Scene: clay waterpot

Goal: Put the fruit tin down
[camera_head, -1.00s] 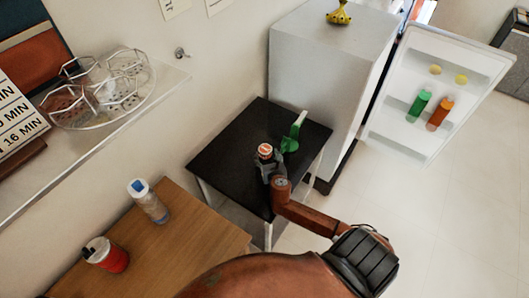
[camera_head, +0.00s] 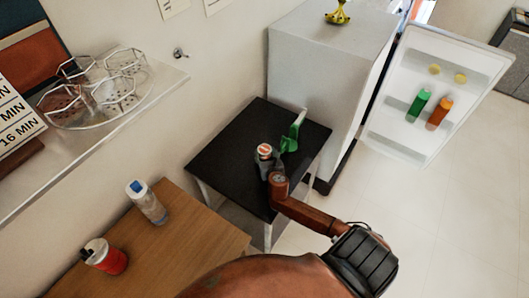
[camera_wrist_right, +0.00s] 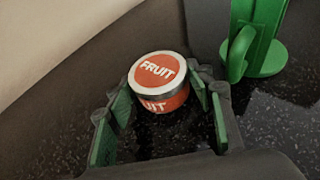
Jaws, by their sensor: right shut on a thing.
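The fruit tin (camera_head: 264,151) is small and round, with an orange and white lid. It is at the black table (camera_head: 225,152), in my right gripper (camera_head: 266,161). In the right wrist view the tin (camera_wrist_right: 160,83) reads FRUIT and sits upright between the green-padded fingers of the gripper (camera_wrist_right: 160,110). The fingers are shut on it. The tin's underside is hidden, so I cannot tell whether it touches the tabletop. My left gripper is not in view.
A green stand-like object (camera_head: 290,138) is on the black table behind the tin; it also shows in the right wrist view (camera_wrist_right: 262,45). A white fridge (camera_head: 320,70) stands behind with its door (camera_head: 435,90) open. A wooden table (camera_head: 175,235) holds a bottle (camera_head: 147,203) and a red container (camera_head: 104,257).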

